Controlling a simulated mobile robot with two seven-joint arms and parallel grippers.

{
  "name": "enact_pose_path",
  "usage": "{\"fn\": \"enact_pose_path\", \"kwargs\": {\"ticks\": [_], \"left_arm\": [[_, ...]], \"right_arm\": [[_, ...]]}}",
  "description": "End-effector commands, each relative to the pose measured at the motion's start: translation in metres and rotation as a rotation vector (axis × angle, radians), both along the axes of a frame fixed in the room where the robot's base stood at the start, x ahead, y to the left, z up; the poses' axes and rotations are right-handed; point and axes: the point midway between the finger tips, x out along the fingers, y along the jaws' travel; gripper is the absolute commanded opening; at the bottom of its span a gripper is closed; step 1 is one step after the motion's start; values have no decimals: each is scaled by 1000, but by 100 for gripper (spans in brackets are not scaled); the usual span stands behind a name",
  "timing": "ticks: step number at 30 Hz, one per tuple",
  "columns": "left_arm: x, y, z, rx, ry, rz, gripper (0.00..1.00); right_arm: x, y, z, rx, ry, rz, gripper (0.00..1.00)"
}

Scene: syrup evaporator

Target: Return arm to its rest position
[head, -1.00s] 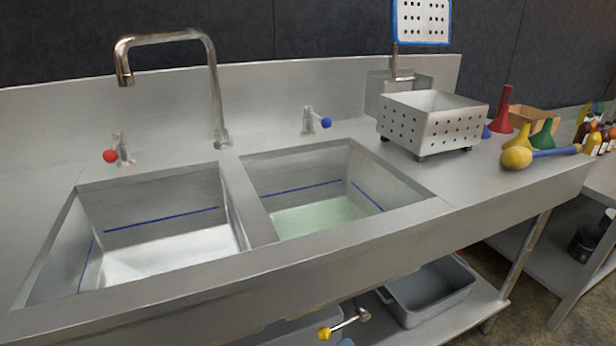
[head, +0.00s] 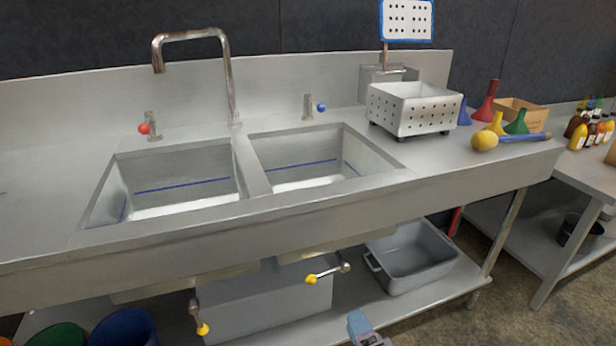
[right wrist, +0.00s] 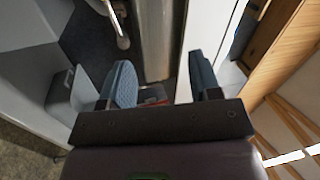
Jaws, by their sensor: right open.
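My right gripper (head: 365,330) shows only in part at the bottom edge of the head view, in front of the lower shelf. In the right wrist view its two blue-grey fingers (right wrist: 160,82) stand wide apart with nothing between them. It is open and apart from the sink. My left gripper is in neither view.
A steel sink counter has a left basin (head: 170,178) and a right basin (head: 310,158). Yellow-knobbed drain valves (head: 311,279) stick out below. A grey tub (head: 412,258) sits on the lower shelf.

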Motion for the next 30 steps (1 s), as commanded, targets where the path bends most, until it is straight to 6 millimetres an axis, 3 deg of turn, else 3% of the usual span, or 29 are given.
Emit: {"fn": "enact_pose_path", "kwargs": {"ticks": [2,3,4,14,25,30], "left_arm": [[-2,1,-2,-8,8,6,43],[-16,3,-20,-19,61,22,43],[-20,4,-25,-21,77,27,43],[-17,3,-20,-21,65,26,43],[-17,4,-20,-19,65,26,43],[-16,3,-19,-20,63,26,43]], "right_arm": [[1,0,1,0,-1,0,57],[0,0,1,0,-1,0,57],[2,-8,-1,-17,-3,-2,57],[13,-81,-3,-178,-29,-4,57],[25,-159,7,-354,-56,-8,57],[-11,-160,-14,-478,-16,-17,57]]}}
